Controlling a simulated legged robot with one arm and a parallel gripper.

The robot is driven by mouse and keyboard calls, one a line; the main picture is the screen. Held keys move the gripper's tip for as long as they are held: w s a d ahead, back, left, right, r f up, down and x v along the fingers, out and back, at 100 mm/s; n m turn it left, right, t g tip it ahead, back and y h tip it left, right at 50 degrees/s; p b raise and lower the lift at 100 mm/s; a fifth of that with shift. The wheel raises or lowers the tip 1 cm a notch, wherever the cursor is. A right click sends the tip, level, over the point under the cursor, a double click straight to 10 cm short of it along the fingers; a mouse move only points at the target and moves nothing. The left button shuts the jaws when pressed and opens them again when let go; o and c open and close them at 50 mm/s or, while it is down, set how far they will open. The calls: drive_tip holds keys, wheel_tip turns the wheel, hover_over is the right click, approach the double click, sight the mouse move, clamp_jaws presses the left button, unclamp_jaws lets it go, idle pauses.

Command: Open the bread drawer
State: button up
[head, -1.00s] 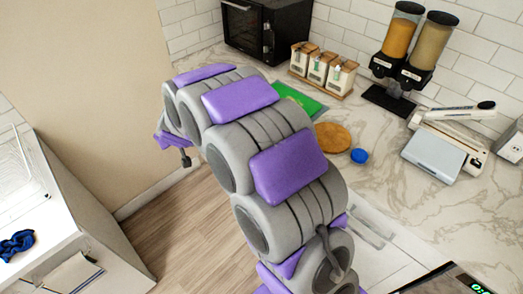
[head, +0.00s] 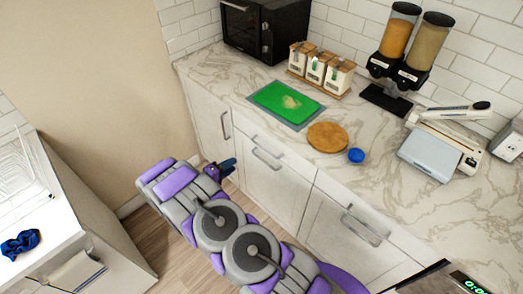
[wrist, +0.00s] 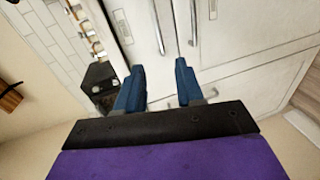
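White drawer and cabinet fronts (head: 275,195) with metal bar handles (head: 265,160) run under the marble counter in the head view. No label shows which one is the bread drawer. My gripper (head: 229,168) is low in front of these fronts, left of the middle drawer handles; its contact with them cannot be told. In the wrist view my gripper (wrist: 158,80) has its two blue fingers apart with nothing between them. Beyond the fingers, white fronts with two bar handles show, a left handle (wrist: 157,27) and a right handle (wrist: 193,24).
A white cabinet (head: 85,235) stands at left; wooden floor lies between.

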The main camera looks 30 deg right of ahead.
drive_tip(key=s+b+x, duration=0.1)
drive_tip(key=b+x, duration=0.3)
drive_tip(key=x, duration=1.3)
drive_tip(key=shift+s+d+h, duration=0.3)
drive_tip(key=shift+d, duration=0.25)
drive_tip(key=shift+c, duration=0.2)
clamp_jaws()
